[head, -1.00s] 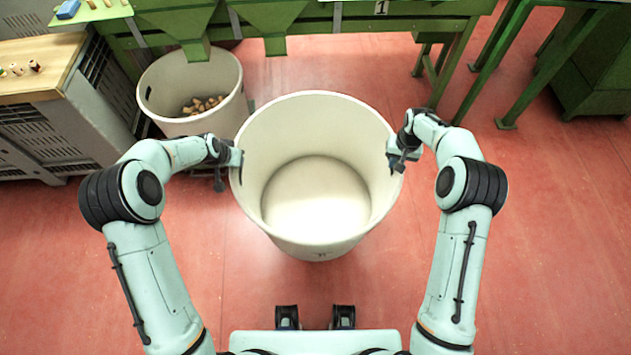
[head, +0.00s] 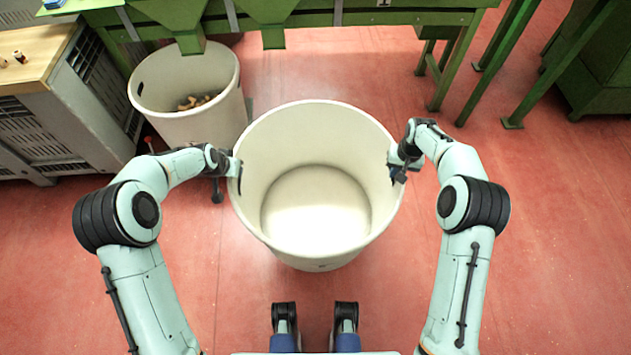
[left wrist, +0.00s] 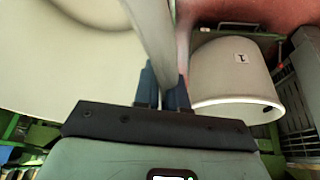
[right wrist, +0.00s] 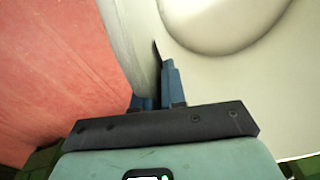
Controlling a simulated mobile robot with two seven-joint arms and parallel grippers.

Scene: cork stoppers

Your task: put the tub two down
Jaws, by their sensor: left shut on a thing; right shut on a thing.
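A large empty cream tub (head: 315,255) is held between my two arms in the middle of the head view. It is upright; whether its base touches the floor I cannot tell. My left gripper (head: 236,172) is shut on the tub's left wall at the rim, and the left wrist view shows its blue fingers (left wrist: 165,88) on both sides of the wall. My right gripper (head: 396,168) is shut on the right wall at the rim. The right wrist view shows its fingers (right wrist: 158,88) astride that wall.
A second cream tub (head: 195,125) with several corks (head: 193,102) stands at the back left, under a green machine frame (head: 350,18). A grey crate unit with a wooden top (head: 30,60) is at far left. Red floor (head: 540,240) is clear to the right and front.

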